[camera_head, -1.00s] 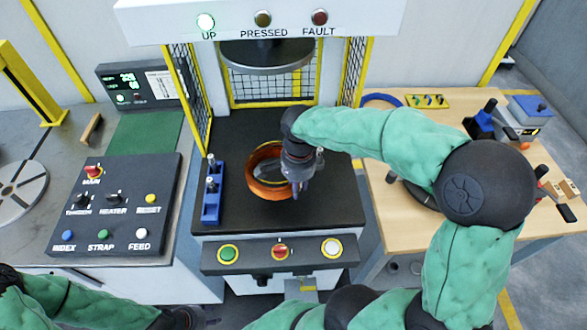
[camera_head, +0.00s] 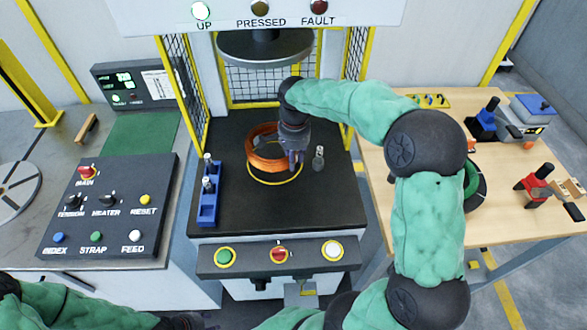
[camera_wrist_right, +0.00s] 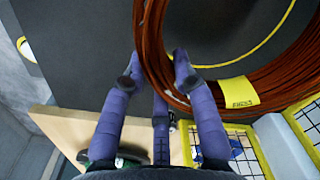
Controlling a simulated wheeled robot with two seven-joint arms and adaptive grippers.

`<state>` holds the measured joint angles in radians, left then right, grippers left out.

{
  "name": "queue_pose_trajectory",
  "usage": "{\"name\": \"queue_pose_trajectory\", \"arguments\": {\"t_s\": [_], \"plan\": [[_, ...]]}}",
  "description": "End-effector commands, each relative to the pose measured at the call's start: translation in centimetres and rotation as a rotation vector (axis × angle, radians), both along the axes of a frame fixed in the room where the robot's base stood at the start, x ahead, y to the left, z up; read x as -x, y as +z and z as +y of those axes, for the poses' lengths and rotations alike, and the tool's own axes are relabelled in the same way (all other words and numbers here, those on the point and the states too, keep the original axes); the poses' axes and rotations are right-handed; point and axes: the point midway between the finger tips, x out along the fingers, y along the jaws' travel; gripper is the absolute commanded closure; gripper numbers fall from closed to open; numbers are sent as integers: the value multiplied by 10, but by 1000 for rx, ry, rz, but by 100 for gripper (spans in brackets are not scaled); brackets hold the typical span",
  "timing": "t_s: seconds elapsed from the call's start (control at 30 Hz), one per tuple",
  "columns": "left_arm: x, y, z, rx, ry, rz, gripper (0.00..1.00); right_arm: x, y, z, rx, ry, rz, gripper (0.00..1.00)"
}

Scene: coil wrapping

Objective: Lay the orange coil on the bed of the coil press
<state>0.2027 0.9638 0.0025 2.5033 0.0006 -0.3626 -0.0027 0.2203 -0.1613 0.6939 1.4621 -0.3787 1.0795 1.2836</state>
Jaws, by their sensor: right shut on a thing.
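The orange coil (camera_head: 262,162) is over the black bed (camera_head: 300,210) of the coil press, a little behind the yellow ring (camera_head: 290,179) marked there. It looks slightly tilted; I cannot tell whether any part touches the bed. My right gripper (camera_head: 294,160) is shut on the coil's right side. The right wrist view shows its fingers (camera_wrist_right: 158,85) around the coil's strands (camera_wrist_right: 153,40), with a yellow tag (camera_wrist_right: 239,93) on the coil. My left gripper (camera_head: 188,321) is partly in view at the bottom left, too cut off to read its jaws.
The raised round platen (camera_head: 265,48) hangs above the bed between yellow mesh guards. A blue holder (camera_head: 209,205) with pegs stands on the bed's left, and a small metal post (camera_head: 318,158) on its right. The bed's front is clear. A wooden table (camera_head: 420,225) stands at right.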

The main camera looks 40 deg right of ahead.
Motion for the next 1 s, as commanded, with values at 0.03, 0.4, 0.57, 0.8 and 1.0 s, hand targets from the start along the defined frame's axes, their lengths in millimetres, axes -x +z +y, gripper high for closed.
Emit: {"name": "queue_pose_trajectory", "arguments": {"t_s": [0.03, 0.4, 0.57, 0.8, 1.0], "plan": [[0, -1, 0, 0, 0, 0, 60, -1, 0, -1, 1, -2, -7, 100], [0, -25, 0, 0, 0, 0, 60, -2, -45, -1, 1, -2, -7, 100], [0, -28, 0, 0, 0, 0, 60, -5, -47, -3, 1, -2, -8, 100], [0, -27, 0, 0, 0, 0, 60, -5, -46, -3, 1, -1, -7, 100], [0, -28, 0, 0, 0, 0, 60, -3, -50, -2, 0, 0, -1, 48]]}}
